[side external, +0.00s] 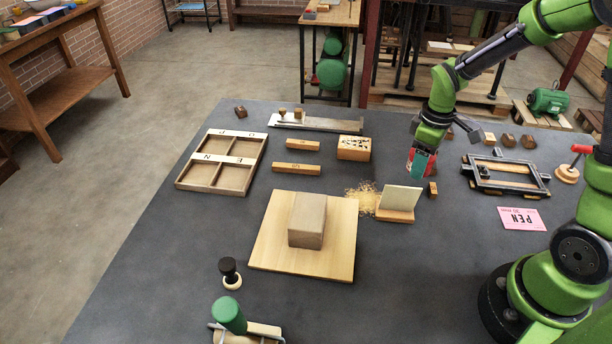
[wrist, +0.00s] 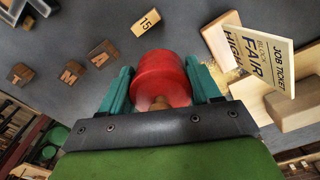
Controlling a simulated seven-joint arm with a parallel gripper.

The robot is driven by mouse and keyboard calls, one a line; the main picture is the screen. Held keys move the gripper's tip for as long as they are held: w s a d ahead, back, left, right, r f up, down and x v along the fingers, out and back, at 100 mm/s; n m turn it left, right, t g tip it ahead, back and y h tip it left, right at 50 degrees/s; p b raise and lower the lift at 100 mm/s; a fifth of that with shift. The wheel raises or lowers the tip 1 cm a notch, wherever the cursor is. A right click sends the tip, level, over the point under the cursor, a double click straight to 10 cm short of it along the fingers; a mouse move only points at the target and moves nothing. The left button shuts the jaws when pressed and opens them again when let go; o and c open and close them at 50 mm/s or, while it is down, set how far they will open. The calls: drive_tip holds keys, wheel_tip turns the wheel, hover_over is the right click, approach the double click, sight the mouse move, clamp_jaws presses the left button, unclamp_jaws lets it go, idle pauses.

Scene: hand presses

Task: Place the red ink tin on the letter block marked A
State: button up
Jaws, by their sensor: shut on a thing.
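My gripper (wrist: 160,82) is shut on the red ink tin (wrist: 163,70), which sits between its teal fingers. In the side view my gripper (side external: 421,166) is in the air above the bench, near the upright job ticket, and part of the red tin (side external: 411,156) shows at it. The letter block marked A (wrist: 101,53) is a small brown block left of the tin in the wrist view, apart from it. Beside it are two similar blocks, one marked T (wrist: 20,74). In the side view this row lies right of my gripper; its letters are too small to read.
A job ticket (side external: 401,198) in a wooden stand and a small block marked 15 (wrist: 146,23) are close to my gripper. A black frame (side external: 505,187) lies below the letter blocks. A board (side external: 263,247) with a grey block is at centre, a divided tray (side external: 236,184) at left.

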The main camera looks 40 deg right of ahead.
drive_tip(key=w+a+r+n, duration=0.2)
drive_tip(key=w+a+r, duration=0.1)
drive_tip(key=a, duration=0.1)
hover_over(357, 143)
drive_tip(key=shift+s+a+f, duration=0.1)
drive_tip(key=shift+s+f, duration=0.25)
drive_tip(key=shift+f, duration=0.45)
drive_tip(key=shift+w, duration=0.2)
drive_tip(key=shift+w+f, duration=0.1)
drive_tip(key=shift+f, duration=1.7)
drive_tip(key=o, duration=1.3)
drive_tip(key=shift+f, duration=0.15)
drive_tip(key=shift+c, duration=0.2)
